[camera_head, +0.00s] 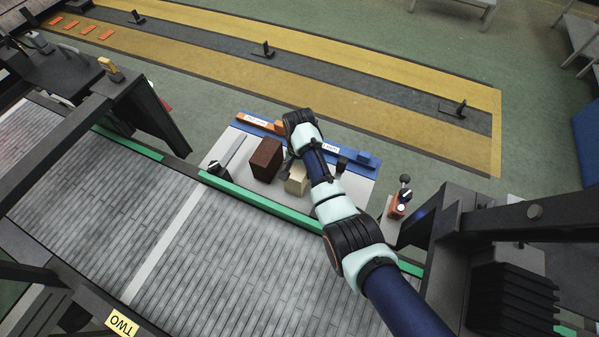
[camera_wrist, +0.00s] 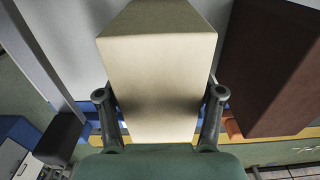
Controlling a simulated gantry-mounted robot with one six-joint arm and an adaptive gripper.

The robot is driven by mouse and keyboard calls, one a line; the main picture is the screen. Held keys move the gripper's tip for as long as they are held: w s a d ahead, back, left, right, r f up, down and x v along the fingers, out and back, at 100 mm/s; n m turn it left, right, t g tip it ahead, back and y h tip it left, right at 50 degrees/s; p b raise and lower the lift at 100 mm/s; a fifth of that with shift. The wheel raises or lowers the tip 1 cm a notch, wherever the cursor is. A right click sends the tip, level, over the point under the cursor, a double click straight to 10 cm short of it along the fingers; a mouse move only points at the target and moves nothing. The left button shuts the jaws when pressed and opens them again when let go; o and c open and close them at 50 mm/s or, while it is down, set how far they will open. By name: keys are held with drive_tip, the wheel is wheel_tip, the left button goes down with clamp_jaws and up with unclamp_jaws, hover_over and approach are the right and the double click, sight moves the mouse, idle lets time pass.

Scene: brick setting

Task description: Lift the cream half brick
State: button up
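The cream half brick (camera_head: 296,181) stands on the pale tabletop, beside a brown brick (camera_head: 266,159), in the head view. In the wrist view the cream brick (camera_wrist: 160,75) fills the middle, upright between the two fingers of my gripper (camera_wrist: 160,94). One finger is at each side of it, touching or very close; I cannot tell which. The brown brick (camera_wrist: 266,65) is to the right, apart from the right finger by a narrow gap. In the head view my wrist and arm hide most of my gripper (camera_head: 291,165).
The small table (camera_head: 343,188) has a blue back rail with orange and blue parts. A grey bar lies left of the brown brick. A green-edged grey conveyor (camera_head: 235,255) runs in front. A red and black switch post (camera_head: 401,200) stands to the right.

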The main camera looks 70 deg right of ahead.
clamp_jaws()
drive_tip(key=shift+r, duration=0.15)
wheel_tip(320, 180, up, 20)
drive_tip(key=p, duration=0.8)
